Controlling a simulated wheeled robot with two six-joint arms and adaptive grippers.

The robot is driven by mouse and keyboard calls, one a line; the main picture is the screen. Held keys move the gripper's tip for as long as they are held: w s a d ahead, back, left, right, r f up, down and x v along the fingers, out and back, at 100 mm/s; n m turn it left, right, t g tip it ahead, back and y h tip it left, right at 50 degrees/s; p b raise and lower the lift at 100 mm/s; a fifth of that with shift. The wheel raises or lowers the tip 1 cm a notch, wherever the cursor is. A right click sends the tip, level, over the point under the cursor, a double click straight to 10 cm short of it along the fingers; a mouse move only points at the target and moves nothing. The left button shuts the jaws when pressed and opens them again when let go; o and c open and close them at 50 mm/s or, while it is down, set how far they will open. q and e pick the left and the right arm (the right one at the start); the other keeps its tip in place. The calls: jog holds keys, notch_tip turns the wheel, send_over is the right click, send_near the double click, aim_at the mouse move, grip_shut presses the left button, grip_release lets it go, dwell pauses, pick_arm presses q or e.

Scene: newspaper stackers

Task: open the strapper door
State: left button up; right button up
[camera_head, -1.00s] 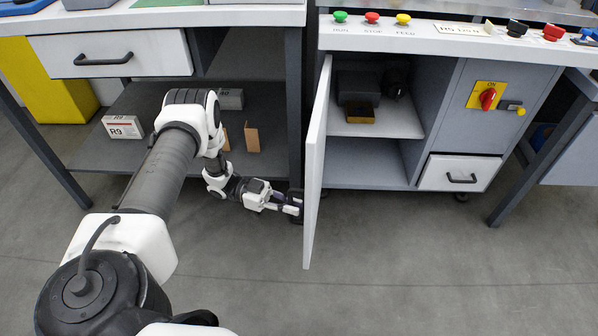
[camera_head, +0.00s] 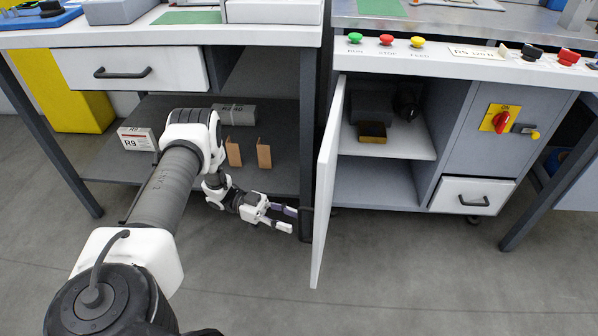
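The strapper door (camera_head: 326,190) is a white panel standing wide open, seen nearly edge-on at the left of the strapper cabinet (camera_head: 455,130). Its dark handle (camera_head: 306,224) is on the left face, low down. My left gripper (camera_head: 289,218) is just left of the handle. Its two fingers are apart with a gap between them, and they point at the handle; the tips look clear of it or barely beside it. My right gripper is out of view.
The open cabinet shows a shelf (camera_head: 400,138) with a dark box and a small yellow-edged tray (camera_head: 372,132). A workbench (camera_head: 160,38) with a lower shelf stands left, close to my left arm. The floor in front is clear.

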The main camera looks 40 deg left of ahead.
pick_arm(q)
jog(key=v, duration=0.8)
